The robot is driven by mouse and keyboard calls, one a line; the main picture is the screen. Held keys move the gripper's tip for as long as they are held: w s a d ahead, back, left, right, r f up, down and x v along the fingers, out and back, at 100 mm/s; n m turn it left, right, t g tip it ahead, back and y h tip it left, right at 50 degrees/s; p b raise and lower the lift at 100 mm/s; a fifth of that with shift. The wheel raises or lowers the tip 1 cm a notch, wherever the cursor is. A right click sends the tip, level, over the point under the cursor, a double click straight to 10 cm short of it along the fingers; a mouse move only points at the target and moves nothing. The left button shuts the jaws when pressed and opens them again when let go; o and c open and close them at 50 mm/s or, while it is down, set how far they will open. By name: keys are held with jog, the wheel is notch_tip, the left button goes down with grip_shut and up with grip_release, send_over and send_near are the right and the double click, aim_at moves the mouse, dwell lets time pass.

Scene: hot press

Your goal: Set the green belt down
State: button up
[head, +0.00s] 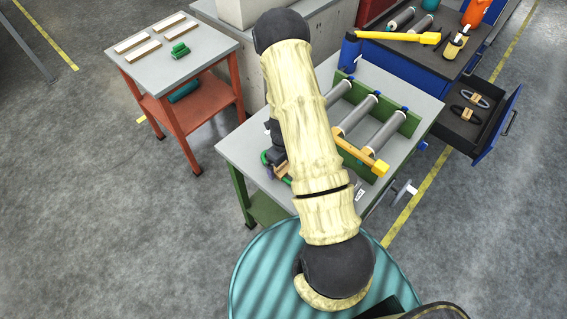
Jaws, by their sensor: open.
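A small green piece (265,158), which looks like part of the green belt, shows at the left edge of the grey-topped bench, beside my gripper (274,157). My arm covers most of this spot, so the belt's full shape is hidden. My gripper is low over the bench's left side, left of the rollers, and its jaws are open. I cannot tell whether the green piece rests on the bench or touches the fingers. Another green object (180,50) lies on the red-framed table at the upper left.
The grey-topped bench (237,147) carries several grey rollers (383,129) in a green frame and a yellow-handled tool (360,155). The red-framed table (141,66) holds pale bars. At right, a blue cabinet has an open drawer (460,128) with dark loops. Floor at left is clear.

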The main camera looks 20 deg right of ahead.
notch_tip(320, 180, up, 11)
jog(key=b, duration=0.1)
jog(key=shift+r, duration=0.2)
jog(key=shift+a, duration=0.1)
dwell(0.5)
notch_tip(320, 180, up, 10)
jog(key=n+t, duration=0.1)
jog(key=n, duration=1.5)
send_over(283, 166)
jog(key=s+a, duration=0.5)
jog(key=a, duration=0.1)
jog(key=s+a+r+n+t, duration=0.1)
jog(key=s+a+r+n, duration=0.2)
jog(key=n, duration=1.2)
jog(key=s+r, duration=0.3)
jog(key=shift+s+n+t, duration=0.15)
jog(key=shift+n+t, duration=0.15)
jog(key=shift+r, duration=0.1)
